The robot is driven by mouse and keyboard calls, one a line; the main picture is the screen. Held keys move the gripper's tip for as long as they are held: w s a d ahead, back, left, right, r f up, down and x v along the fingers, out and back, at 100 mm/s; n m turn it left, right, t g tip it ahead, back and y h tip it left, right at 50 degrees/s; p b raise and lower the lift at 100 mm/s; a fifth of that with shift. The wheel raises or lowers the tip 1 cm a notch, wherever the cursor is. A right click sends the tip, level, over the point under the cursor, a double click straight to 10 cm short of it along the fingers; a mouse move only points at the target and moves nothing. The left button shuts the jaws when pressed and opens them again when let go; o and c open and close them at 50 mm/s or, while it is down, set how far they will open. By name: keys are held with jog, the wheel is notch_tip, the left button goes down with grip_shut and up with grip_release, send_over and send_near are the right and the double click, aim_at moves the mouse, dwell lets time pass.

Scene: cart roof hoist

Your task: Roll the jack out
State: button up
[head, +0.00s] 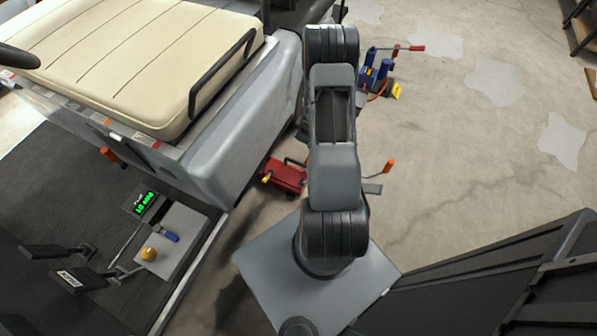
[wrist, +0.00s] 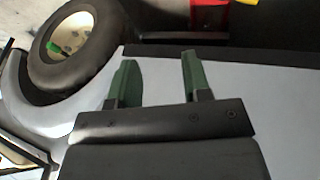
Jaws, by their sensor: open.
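The red jack (head: 284,177) sits low on the floor at the edge of the cart's grey body, left of my arm in the head view. An orange-tipped handle (head: 389,167) shows to the right of my arm; whether it belongs to the jack is hidden. My gripper (wrist: 155,82) has green fingers, apart and empty, in the wrist view, over the cart's pale side panel (wrist: 270,105). A red part (wrist: 210,14), perhaps the jack, shows at the top edge there. The gripper is hidden in the head view.
The cart (head: 250,105) with its cream seat (head: 140,55) fills the left. A wheel (wrist: 75,45) is at upper left in the wrist view. A blue tool with a red handle (head: 384,68) and a yellow block (head: 397,91) stand beyond my arm.

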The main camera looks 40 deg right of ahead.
jog(key=y+b, duration=0.1)
jog(key=b, duration=0.2)
send_near(298, 163)
jog(key=shift+n, duration=0.5)
jog(key=b+x, duration=0.5)
jog(key=x, duration=0.4)
jog(key=shift+d, duration=0.1)
grip_shut()
